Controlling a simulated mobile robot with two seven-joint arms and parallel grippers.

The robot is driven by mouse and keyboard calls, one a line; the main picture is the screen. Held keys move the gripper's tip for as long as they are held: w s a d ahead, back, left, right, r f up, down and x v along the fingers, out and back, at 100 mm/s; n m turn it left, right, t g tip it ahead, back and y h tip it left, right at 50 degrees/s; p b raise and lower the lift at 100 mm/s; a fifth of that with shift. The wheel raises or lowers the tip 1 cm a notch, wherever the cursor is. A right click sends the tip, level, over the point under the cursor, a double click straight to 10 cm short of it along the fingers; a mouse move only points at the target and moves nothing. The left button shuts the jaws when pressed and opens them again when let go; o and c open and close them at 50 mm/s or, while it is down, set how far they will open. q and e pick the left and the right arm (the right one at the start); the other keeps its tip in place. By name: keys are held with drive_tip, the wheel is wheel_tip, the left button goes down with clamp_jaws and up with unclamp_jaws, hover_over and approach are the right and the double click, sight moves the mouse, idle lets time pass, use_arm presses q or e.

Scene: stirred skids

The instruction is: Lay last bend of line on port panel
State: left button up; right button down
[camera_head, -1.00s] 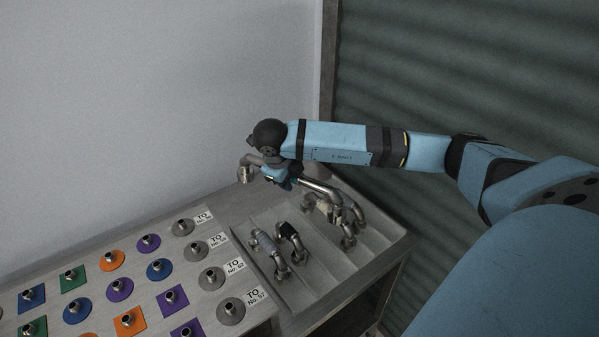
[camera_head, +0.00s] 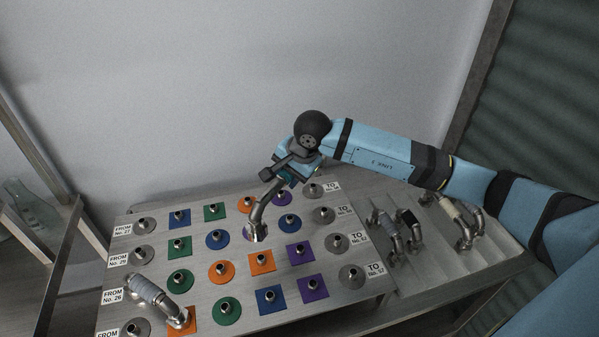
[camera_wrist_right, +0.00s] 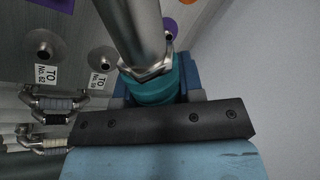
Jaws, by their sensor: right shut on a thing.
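My right gripper (camera_head: 290,176) is shut on a metal pipe bend (camera_head: 262,208) and holds it over the port panel (camera_head: 120,240). Another bend (camera_head: 152,295), with a grey sleeve, lies on the panel from near the "FROM No. 26" label to an orange square port (camera_head: 188,328). My left gripper is not in view.
A tray (camera_head: 425,275) right of the panel holds several bends, with grey (camera_head: 383,224), black (camera_head: 409,217) and cream (camera_head: 449,208) bands. Several ports with coloured bases stand bare on the panel. A wall rises behind; a shelf (camera_head: 50,260) stands at left.

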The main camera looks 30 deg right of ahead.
drive_tip(key=shift+w+a+n, duration=0.1)
drive_tip(key=shift+a+n, duration=0.2)
drive_tip(key=shift+d+f, duration=0.1)
drive_tip(key=shift+f, duration=0.35)
drive_tip(key=shift+f, duration=0.1)
drive_tip(key=shift+f+b, duration=2.55)
drive_tip(key=shift+f, duration=0.1)
drive_tip(key=shift+f, duration=0.1)
drive_tip(key=shift+f, duration=0.15)
